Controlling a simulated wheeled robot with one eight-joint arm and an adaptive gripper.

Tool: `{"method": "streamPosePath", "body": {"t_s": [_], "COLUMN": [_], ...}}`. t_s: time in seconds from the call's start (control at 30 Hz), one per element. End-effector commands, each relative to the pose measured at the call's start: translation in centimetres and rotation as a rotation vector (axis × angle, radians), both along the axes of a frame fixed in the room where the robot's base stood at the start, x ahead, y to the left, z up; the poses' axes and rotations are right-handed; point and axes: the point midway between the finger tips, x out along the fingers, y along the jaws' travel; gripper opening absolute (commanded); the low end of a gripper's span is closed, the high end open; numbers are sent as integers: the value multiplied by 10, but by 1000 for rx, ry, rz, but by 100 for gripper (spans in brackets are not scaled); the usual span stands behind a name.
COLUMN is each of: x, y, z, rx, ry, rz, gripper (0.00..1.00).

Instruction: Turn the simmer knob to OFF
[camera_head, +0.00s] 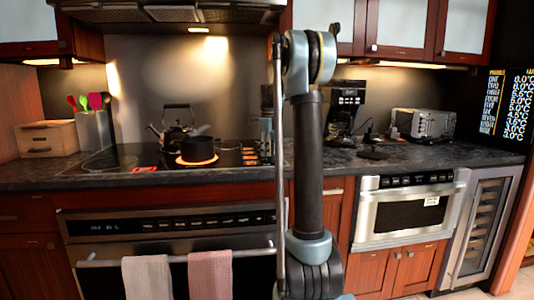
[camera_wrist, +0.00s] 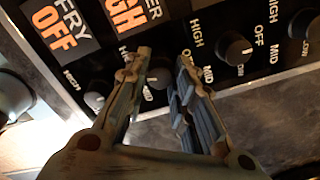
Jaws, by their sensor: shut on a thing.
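In the wrist view my gripper (camera_wrist: 166,72) reaches up to a black control panel with a row of knobs.
A knob (camera_wrist: 95,101) lies to the left, under a "FRY OFF" label (camera_wrist: 60,25). Another knob (camera_wrist: 235,47) is close on the right. In the head view a pan (camera_head: 197,150) sits on a glowing burner, beside a kettle (camera_head: 180,125).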

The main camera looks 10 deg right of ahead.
Motion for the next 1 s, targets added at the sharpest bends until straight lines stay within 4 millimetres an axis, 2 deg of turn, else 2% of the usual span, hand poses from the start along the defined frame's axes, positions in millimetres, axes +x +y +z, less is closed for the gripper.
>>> {"method": "streamPosePath", "body": {"t_s": [1.0], "x": [3], "y": [-2], "z": [1], "rx": [-3], "ry": [-3], "rz": [957], "gripper": [0]}}
